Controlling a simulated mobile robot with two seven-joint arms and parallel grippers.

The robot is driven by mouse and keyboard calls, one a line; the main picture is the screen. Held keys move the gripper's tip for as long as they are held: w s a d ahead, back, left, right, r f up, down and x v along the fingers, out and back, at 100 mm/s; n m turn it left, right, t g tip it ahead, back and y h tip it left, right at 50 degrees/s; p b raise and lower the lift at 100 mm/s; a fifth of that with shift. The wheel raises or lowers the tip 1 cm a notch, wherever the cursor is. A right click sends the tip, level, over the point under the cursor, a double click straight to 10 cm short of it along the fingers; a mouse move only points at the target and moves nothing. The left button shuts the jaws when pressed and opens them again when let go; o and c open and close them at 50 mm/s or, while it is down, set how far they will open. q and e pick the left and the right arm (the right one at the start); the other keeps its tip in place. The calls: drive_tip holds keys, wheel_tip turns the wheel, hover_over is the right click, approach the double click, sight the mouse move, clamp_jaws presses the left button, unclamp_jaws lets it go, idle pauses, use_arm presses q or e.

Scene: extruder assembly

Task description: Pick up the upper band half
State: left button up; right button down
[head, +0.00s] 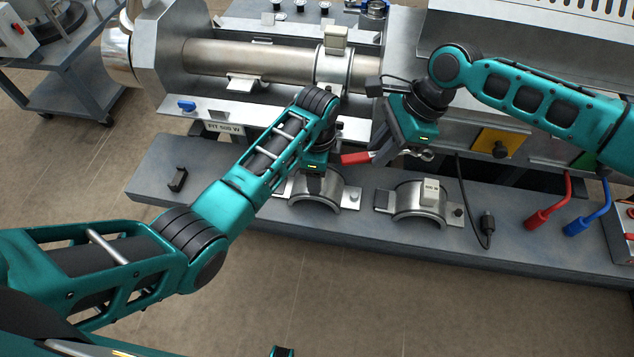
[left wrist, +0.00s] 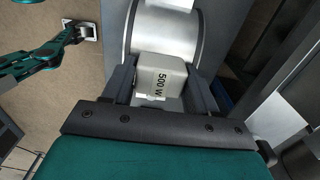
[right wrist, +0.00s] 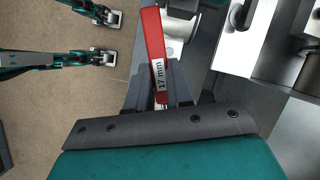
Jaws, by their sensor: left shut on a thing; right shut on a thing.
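A silver curved band half (head: 318,200) is at the bench, partly hidden by my left gripper (head: 314,180). In the left wrist view my left gripper is shut on its pale terminal block, marked 500 W (left wrist: 163,78), with the curved metal (left wrist: 165,35) beyond. I cannot tell whether this half touches the bench. A second band half (head: 418,203) with a pale block sits to its right. My right gripper (head: 378,152) is shut on a red 17 mm wrench (head: 355,158); its labelled handle shows between the fingers in the right wrist view (right wrist: 156,60).
The extruder barrel (head: 250,60) with a fitted band (head: 333,65) runs behind the bench (head: 250,205). A small black part (head: 177,178) lies at the left.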

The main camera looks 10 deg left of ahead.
use_arm(q)
clamp_jaws()
drive_tip(key=shift+w+r, duration=0.1)
idle(0.4)
wheel_tip(320, 180, up, 9)
drive_tip(key=shift+r, duration=0.15)
drive_tip(key=shift+f, duration=4.5)
drive_tip(key=shift+f, duration=0.2)
drive_tip(key=o, duration=0.8)
unclamp_jaws()
use_arm(e)
drive_tip(key=shift+r, duration=0.1)
